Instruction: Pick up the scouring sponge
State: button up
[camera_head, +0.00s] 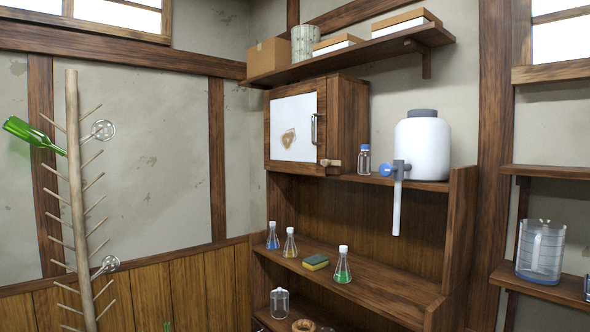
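The scouring sponge (316,262) is a small yellow block with a green top. It lies on the middle wooden shelf (385,288) of the open cabinet. A flask with yellowish liquid (290,243) stands to its left, and a flask with green liquid (343,266) stands close to its right. The sponge is in full view and nothing holds it. My gripper is not in view.
A flask with blue liquid (272,236) stands further left. A pegged drying rack (78,200) stands at the left. The shelf right of the green flask is clear.

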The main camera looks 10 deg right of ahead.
aim_at(315, 263)
jog(key=i+j+z, duration=0.15)
jog(key=j, duration=0.3)
jog(key=i+j+z, duration=0.15)
jog(key=j, duration=0.3)
jog(key=j+z, duration=0.15)
jog(key=j, duration=0.3)
jog(key=i+j+z, duration=0.35)
jog(key=i, duration=0.2)
jog(key=i+j+z, duration=0.35)
jog(key=i+j, duration=0.1)
jog(key=i, duration=0.05)
